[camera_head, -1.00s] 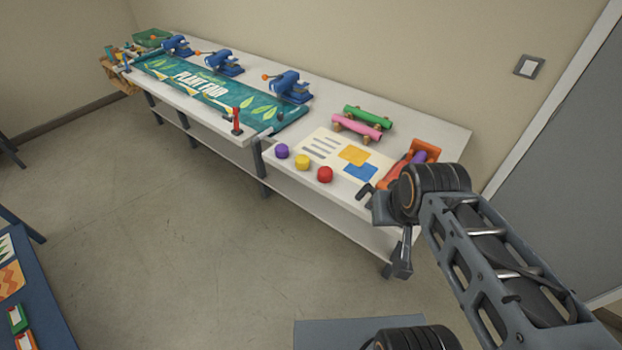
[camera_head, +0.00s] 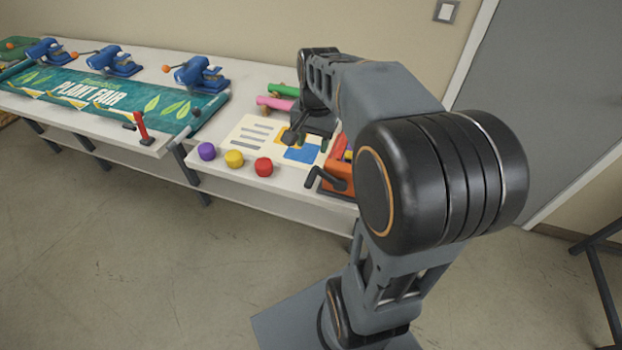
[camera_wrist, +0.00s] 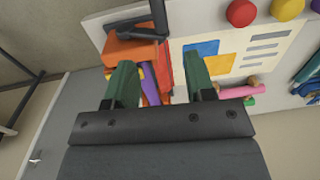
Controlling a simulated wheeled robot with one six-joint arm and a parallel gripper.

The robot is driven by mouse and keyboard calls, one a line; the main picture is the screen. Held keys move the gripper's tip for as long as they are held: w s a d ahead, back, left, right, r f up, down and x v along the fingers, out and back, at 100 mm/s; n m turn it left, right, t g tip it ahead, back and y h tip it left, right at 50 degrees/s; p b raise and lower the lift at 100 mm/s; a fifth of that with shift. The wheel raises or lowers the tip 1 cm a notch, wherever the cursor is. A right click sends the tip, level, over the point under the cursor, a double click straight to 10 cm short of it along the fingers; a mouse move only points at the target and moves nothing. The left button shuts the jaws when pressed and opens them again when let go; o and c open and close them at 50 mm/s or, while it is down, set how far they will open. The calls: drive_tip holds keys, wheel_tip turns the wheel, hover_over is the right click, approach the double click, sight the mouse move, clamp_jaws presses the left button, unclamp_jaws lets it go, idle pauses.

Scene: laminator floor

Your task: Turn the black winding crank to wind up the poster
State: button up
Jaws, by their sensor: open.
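The black winding crank (camera_head: 322,180) sits at the front of an orange box (camera_head: 341,176) near the table's right end. My arm hides part of the box. The crank also shows at the top of the wrist view (camera_wrist: 154,18), beyond the orange box. The poster (camera_head: 262,132), a cream sheet with grey lines and yellow and blue blocks, lies flat to the left of the box. My gripper (camera_head: 308,143) is open above the poster's right part, behind the crank and apart from it. In the wrist view its green fingers (camera_wrist: 160,82) are spread, with nothing held.
Purple, yellow and red knobs (camera_head: 234,159) line the table's front edge. Pink (camera_head: 275,103) and green rolls lie behind the poster. A green Plant Fair banner (camera_head: 110,95) and blue devices (camera_head: 195,74) stand farther left. Floor in front of the table is clear.

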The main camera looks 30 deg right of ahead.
sight(311, 176)
drive_tip(key=f, duration=1.2)
drive_tip(key=shift+w+a+f, duration=0.2)
drive_tip(key=shift+f, duration=0.2)
drive_tip(key=shift+c, duration=0.3)
clamp_jaws()
